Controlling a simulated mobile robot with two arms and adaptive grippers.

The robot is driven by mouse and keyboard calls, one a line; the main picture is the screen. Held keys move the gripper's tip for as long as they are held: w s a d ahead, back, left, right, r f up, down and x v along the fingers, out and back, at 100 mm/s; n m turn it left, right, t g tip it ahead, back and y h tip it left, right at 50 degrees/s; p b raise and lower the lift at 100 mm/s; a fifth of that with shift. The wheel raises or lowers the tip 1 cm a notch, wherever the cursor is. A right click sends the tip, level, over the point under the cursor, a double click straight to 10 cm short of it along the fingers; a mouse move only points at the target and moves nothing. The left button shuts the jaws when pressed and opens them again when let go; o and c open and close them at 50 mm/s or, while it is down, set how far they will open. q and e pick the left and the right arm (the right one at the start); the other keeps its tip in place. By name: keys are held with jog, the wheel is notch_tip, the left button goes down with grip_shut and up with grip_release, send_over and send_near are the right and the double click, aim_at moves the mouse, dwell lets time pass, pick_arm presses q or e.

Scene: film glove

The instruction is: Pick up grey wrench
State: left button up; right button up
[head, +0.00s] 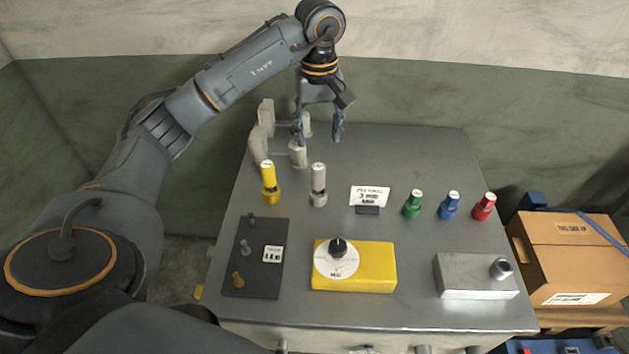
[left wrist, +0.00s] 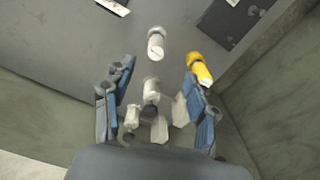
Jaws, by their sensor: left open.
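The grey wrench, which I take to be the grey upright tool with a pale cap (head: 318,186), stands on the metal table (head: 420,158) right of a similar yellow one (head: 268,183). In the left wrist view the grey tool (left wrist: 156,46) shows just beyond the fingertips, roughly centred between them. My left gripper (head: 319,138) is open and empty, above the back of the table, behind the grey tool and apart from it. It also shows in the left wrist view (left wrist: 160,72) with both fingers spread. My right gripper is out of view.
A pale fixture (head: 298,154) stands at the back left, close to my left gripper. A small sign (head: 369,196) and green (head: 413,204), blue (head: 449,205) and red (head: 484,206) tools stand rightward. A yellow dial box (head: 375,267) sits in front.

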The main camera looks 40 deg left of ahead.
aim_at(318, 177)
pick_arm(q)
jog(key=shift+w+a+f, duration=0.15)
jog(key=shift+a+f, duration=0.1)
jog(key=shift+f, duration=0.35)
notch_tip(318, 177, down, 8)
jog(key=shift+r+p, duration=0.25)
jog(key=shift+p, duration=0.7)
jog(key=shift+w+a+f, duration=0.1)
jog(key=shift+f, duration=0.25)
jog(key=f+p, duration=0.2)
jog(key=f, duration=0.1)
jog(key=f+p, duration=0.1)
jog(key=shift+w+f, duration=0.25)
jog(key=shift+f, duration=0.55)
grip_shut()
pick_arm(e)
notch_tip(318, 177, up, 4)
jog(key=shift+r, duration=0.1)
pick_arm(q)
jog(key=shift+w+r, duration=0.1)
